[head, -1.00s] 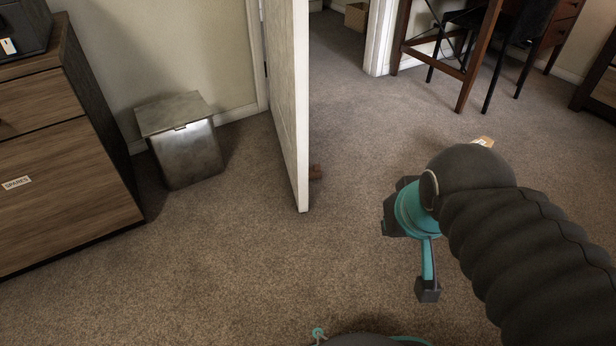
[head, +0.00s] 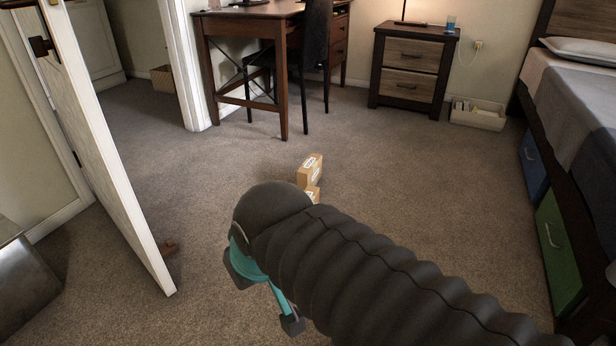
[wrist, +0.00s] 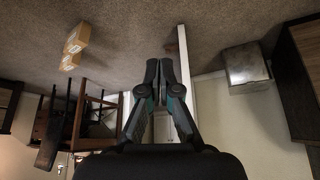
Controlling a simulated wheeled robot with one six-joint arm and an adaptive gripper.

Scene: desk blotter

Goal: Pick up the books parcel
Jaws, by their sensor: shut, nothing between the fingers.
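Two small cardboard parcels with white labels stand on the carpet in the middle of the head view. The farther parcel (head: 310,170) shows almost whole; the nearer parcel (head: 314,194) is partly hidden behind my arm. The labels are too small to read, so I cannot tell which is the books parcel. Both parcels also show at the upper left of the wrist view, which looks upside down: one (wrist: 77,38) above the other (wrist: 70,62). My gripper (wrist: 159,70) is shut and empty, apart from both parcels. In the head view my arm hides most of it.
An open door (head: 100,150) stands at the left, with a small brown block (head: 170,247) by its foot. A desk (head: 250,20) with a chair, a nightstand (head: 412,70) and a white bin (head: 478,114) line the back. A bed (head: 590,100) with drawers is right. Carpet around the parcels is clear.

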